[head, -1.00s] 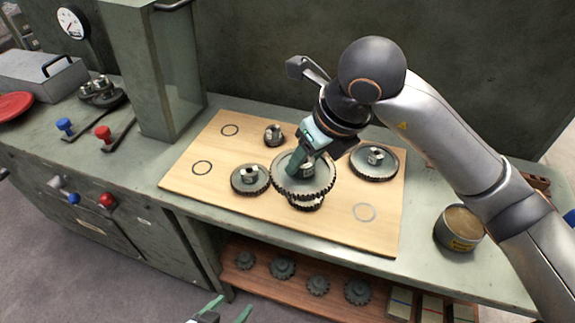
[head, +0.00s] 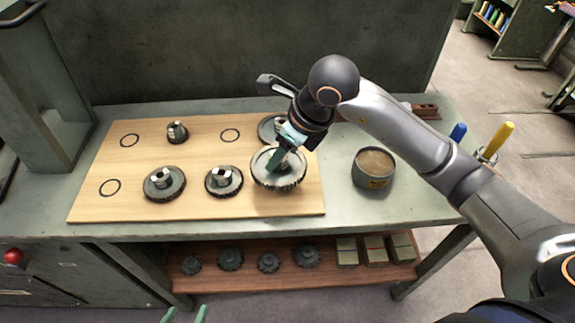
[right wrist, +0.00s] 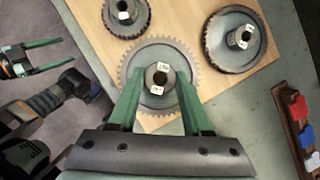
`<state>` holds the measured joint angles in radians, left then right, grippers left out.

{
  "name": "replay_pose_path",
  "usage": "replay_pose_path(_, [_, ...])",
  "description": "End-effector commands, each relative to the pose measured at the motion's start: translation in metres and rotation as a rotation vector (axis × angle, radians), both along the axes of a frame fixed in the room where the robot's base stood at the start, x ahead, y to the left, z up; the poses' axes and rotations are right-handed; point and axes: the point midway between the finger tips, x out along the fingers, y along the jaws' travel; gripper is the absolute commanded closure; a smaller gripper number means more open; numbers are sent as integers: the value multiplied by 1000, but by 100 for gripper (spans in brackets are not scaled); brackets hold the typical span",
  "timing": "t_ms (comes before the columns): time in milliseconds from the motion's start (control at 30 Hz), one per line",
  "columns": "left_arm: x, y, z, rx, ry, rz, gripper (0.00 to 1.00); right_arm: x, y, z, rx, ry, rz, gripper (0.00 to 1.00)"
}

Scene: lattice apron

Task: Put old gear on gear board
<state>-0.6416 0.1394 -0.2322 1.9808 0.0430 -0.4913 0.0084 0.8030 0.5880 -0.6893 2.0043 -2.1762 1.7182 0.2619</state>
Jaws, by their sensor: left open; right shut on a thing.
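My right gripper (head: 287,150) is shut on the hub of a large grey toothed gear (head: 264,172), over the front right part of the wooden gear board (head: 200,207). How far the gear is above the board is hard to tell. In the right wrist view the green fingers (right wrist: 158,100) are either side of the hub, with the gear's teeth (right wrist: 140,55) around it and white labels on top. A larger gear (head: 164,183), a smaller one (head: 226,186) and a partly hidden one (head: 267,129) sit on the board. My left gripper (head: 186,314) is open and empty at the bottom edge.
A grey tin (head: 373,169) stands right of the board. A lower shelf (head: 215,281) holds several dark gears and small boxes. Screwdrivers (head: 497,140) stand at the right.

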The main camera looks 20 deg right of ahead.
Motion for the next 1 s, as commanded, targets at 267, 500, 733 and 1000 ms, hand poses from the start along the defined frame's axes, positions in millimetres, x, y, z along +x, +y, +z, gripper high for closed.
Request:
replay_pose_path(267, [-1,-2,-2,-1,6,-3,22,2,-14,-15,3,-4,-2,100])
replay_pose_path(500, [-2,-3,-1,-4,7,-6,22,2,-14,-43,5,-5,0,100])
replay_pose_path(733, [-1,-3,-1,-4,6,-6,22,3,-14,-45,4,-8,0,100])
replay_pose_path(1000, [0,-4,-2,-4,3,-7,22,2,-14,-50,0,0,0,42])
